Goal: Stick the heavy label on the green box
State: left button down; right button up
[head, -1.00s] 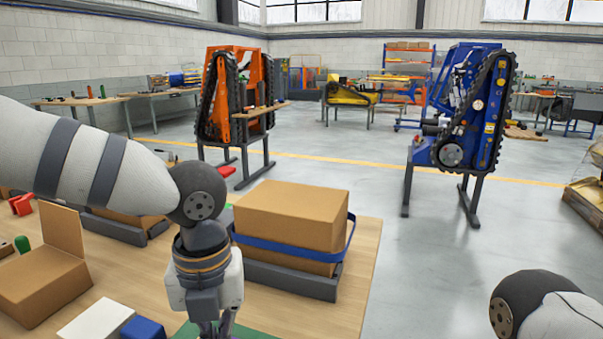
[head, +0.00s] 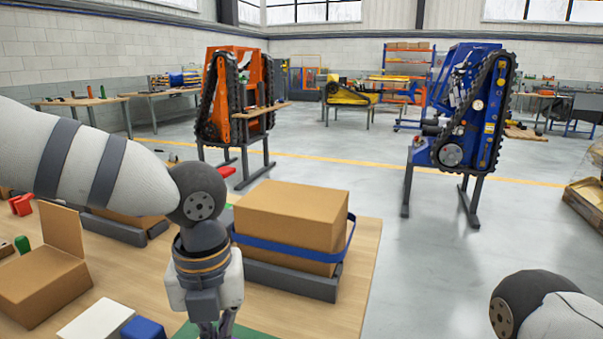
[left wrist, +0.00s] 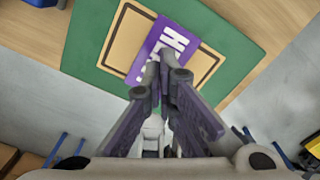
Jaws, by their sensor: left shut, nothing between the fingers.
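A purple label (left wrist: 165,48) with large white letters, beginning "HE", lies at an angle across a tan panel (left wrist: 121,44) with a dark outline. The panel is on a green surface (left wrist: 235,49); I cannot tell whether this is a box top or a mat. A strip of green (head: 258,332) also shows at the bottom of the head view. My left gripper (left wrist: 166,72) is shut and empty, its fingertips over the label's lower end. I cannot tell whether they touch it. In the head view the gripper's fingertips are cut off. My right gripper is out of view.
A cardboard box with a blue strap (head: 290,216) stands on a dark base just beyond my left gripper. An open cardboard box (head: 40,285), a white block (head: 97,320) and a blue block (head: 143,327) are to the left. The wooden table (head: 362,262) ends at the right.

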pick_arm(q)
jog(key=shift+f, duration=0.9)
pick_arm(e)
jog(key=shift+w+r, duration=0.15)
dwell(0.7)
pick_arm(q)
notch_tip(320, 180, up, 6)
jog(key=shift+f+p, duration=0.25)
jog(key=shift+p, duration=0.9)
jog(key=shift+r, duration=0.8)
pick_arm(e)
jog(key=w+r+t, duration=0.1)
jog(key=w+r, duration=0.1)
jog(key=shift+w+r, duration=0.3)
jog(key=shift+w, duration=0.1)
